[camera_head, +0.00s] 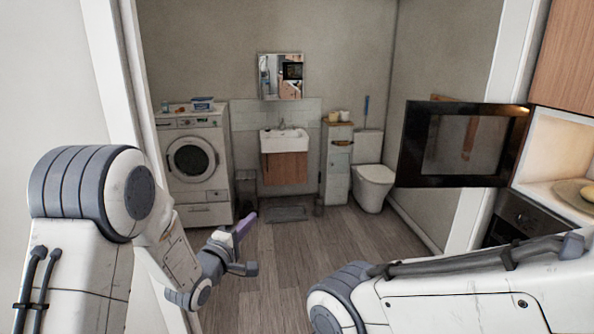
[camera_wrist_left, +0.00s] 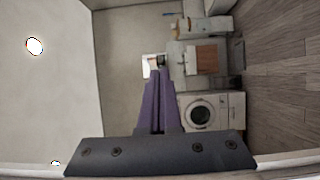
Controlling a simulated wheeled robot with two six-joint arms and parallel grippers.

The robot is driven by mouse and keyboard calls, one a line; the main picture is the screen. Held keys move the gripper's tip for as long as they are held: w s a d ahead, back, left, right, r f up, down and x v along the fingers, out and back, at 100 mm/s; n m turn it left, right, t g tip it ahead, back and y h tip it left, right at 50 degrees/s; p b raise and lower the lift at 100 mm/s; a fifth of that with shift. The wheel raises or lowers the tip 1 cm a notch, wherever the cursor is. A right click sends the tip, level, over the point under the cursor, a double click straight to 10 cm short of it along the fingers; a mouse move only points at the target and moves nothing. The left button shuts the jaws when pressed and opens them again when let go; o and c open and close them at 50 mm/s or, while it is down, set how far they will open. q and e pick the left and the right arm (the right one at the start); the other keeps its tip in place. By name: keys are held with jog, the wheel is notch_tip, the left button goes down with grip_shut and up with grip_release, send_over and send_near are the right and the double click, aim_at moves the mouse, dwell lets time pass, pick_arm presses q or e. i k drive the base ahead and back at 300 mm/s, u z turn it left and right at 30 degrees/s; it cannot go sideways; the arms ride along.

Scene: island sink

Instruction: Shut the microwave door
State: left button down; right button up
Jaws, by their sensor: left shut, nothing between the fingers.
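The microwave door (camera_head: 415,150), dark with a glossy window, stands wide open at the right of the head view. It swings out from the left side of a pale, lit cavity (camera_head: 560,150). A round plate (camera_head: 566,188) with something pale on it shows at the cavity's right edge. My left gripper (camera_head: 247,223) is low in the middle of the head view, well left of the door and apart from it. Its purple fingers (camera_wrist_left: 158,105) are together and empty in the left wrist view, where the door does not show. My right gripper is not in view.
My right arm (camera_head: 460,285) stretches across the lower right, below the door in the picture. A dark appliance front with a knob (camera_head: 521,219) is under the cavity. Beyond are a washing machine (camera_head: 190,160), a sink (camera_head: 285,142), a toilet (camera_head: 373,185) and clear wooden floor (camera_head: 330,240).

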aim_at(418, 116)
jog(key=u, duration=0.35)
jog(key=i, duration=1.1)
jog(key=z, duration=1.4)
